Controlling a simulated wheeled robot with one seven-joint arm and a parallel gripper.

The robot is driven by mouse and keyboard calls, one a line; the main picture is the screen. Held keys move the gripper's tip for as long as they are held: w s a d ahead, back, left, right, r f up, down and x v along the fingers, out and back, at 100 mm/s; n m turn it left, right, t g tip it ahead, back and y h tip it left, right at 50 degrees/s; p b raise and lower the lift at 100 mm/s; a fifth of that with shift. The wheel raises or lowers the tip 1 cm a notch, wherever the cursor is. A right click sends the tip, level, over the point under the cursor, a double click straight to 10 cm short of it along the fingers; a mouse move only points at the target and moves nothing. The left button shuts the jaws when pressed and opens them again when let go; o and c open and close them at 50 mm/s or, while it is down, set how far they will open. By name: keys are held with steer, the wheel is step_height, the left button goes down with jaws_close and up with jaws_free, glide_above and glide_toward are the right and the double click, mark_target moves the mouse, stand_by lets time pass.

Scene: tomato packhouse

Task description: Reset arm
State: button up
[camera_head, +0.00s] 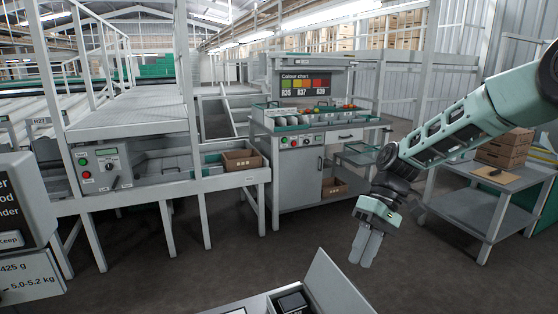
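My arm comes in from the right edge and reaches left and down. My gripper (366,248) hangs at its end with grey fingers pointing down, over the open floor right of the grading bench. The fingers look close together, but the view does not show whether there is a gap between them. I see no object held in them.
A grading bench (297,185) with a colour chart (305,85) stands at the centre back. A conveyor frame (150,190) fills the left. An open grey box (335,288) is at the bottom.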

steer(key=s+a+r+n+t+h, duration=0.1)
steer(key=s+a+r+h, duration=0.15)
steer(key=s, duration=0.55)
steer(key=s+a+r+t+h, duration=0.2)
steer(key=s+a, duration=0.1)
steer(key=s, duration=0.4)
steer(key=s+d+t+p, duration=0.1)
steer(key=s+d+t, duration=0.1)
steer(key=s, duration=0.9)
steer(key=shift+r+n+t, duration=0.3)
steer(key=shift+t, duration=0.1)
